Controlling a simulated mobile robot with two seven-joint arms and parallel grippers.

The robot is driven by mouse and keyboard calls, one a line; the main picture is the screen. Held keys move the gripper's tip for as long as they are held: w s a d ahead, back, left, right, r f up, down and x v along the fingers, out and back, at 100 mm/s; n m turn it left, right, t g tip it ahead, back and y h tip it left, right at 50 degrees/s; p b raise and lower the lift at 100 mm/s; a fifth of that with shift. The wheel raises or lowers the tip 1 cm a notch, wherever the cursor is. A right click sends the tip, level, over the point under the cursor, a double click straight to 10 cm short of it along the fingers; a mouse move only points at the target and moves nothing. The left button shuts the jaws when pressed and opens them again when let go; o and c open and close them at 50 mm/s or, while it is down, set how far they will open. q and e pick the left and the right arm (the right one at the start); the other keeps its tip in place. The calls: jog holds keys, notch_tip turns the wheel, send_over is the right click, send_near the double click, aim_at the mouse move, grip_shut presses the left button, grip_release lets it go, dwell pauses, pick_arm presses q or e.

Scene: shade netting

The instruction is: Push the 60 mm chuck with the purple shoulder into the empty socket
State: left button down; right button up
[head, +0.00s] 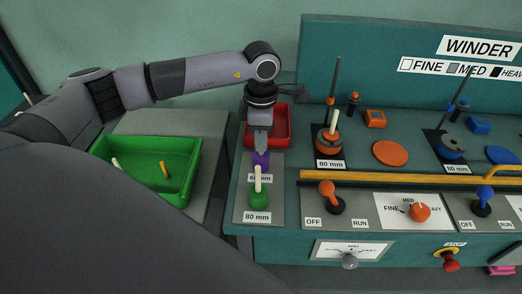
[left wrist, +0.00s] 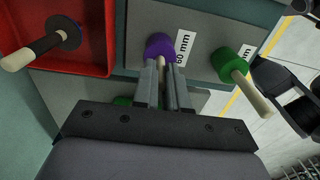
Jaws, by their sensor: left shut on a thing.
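The chuck with the purple shoulder (head: 261,158) is at the place marked 60 mm on the grey plate. It also shows in the left wrist view (left wrist: 159,46), with its pale stem between my fingers. My left gripper (head: 261,149) points down from above and is shut on that stem. I cannot tell whether the chuck is seated or slightly raised. My right gripper is not in view.
A green-shouldered chuck (head: 258,194) stands close in front, by the 80 mm label. A red tray (head: 291,137) lies behind, with a dark-and-pale rod (left wrist: 42,48) inside. A green tray (head: 188,189) sits left. Thin posts and a yellow rail (head: 400,179) stand on the machine.

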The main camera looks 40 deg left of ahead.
pick_arm(q)
jog(key=shift+r+p, duration=0.45)
jog(key=shift+r, duration=0.35)
jog(key=shift+r+p, duration=1.7)
jog(key=shift+r, duration=0.9)
notch_tip(320, 180, up, 4)
jog(key=p, duration=0.2)
jog(key=shift+p, duration=0.3)
jog(key=shift+w+d, duration=0.1)
